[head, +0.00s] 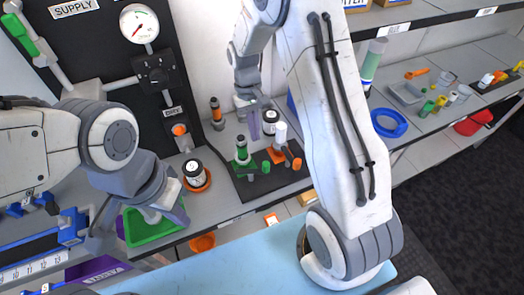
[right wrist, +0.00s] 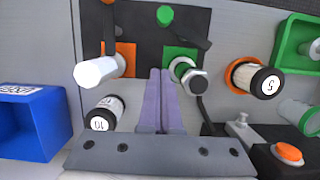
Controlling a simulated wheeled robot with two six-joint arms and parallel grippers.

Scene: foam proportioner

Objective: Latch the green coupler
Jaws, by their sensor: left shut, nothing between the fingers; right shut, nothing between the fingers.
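The green coupler (head: 242,152) stands upright on a black mat, with a green knob (head: 266,167) beside its base. In the right wrist view the green coupler (right wrist: 187,74) has a grey metal end and a green base plate, and its green knob (right wrist: 165,15) is at the top on the black mat. My right gripper (head: 254,132) is shut and empty above and behind the coupler. In the right wrist view its purple fingers (right wrist: 160,73) are together just left of the coupler; contact cannot be told. My left gripper (head: 180,214) is shut and empty over the green tray (head: 140,236).
An orange coupler with a white cylinder (head: 280,134) stands close right of the green one. A black-and-white canister (head: 270,121) is near my right fingers. Another canister (head: 193,173) sits in an orange ring at left. A blue bin (right wrist: 30,122) shows in the wrist view.

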